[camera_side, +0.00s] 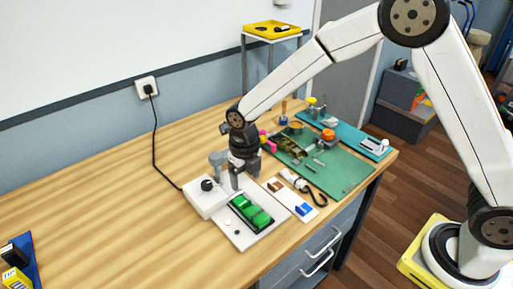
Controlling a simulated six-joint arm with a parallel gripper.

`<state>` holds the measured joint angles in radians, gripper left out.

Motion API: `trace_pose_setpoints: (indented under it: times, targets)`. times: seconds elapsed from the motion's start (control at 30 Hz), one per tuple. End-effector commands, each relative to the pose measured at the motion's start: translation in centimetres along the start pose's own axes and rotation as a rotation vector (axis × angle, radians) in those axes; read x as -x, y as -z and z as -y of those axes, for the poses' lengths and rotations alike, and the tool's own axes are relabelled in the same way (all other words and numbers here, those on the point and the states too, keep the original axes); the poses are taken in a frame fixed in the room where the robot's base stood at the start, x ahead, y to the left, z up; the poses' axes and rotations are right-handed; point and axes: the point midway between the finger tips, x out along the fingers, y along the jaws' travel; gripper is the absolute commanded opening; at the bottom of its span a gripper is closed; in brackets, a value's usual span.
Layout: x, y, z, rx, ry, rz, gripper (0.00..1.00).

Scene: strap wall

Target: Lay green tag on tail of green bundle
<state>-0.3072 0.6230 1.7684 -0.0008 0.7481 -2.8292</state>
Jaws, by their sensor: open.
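Bright green pieces (251,211) lie in a black holder on a white plate (228,228) near the table's front edge. I cannot tell which, if any, is the green tag or the green bundle, and no tail can be made out. My gripper (235,182) points down just behind the holder, beside a white box (203,203) with a black knob. It is open, and I see nothing held in it. The fingertips are small in this view, and their exact height above the surface is unclear.
Right of the plate lies a white card (309,213) with brown and blue pieces. Beyond it is a green mat (343,180) with many small parts and a teal mat (373,155). A black cord runs from the wall socket (146,87). The table's left middle is clear.

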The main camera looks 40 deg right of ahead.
Motion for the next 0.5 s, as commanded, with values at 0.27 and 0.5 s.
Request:
trace_pose_setpoints:
  times: [0.27,0.5]
  targets:
    - [2.9,0.0,0.0,0.0,0.0,0.001,0.8]
    - [3.5,0.0,0.0,0.0,0.0,-0.001,0.8]
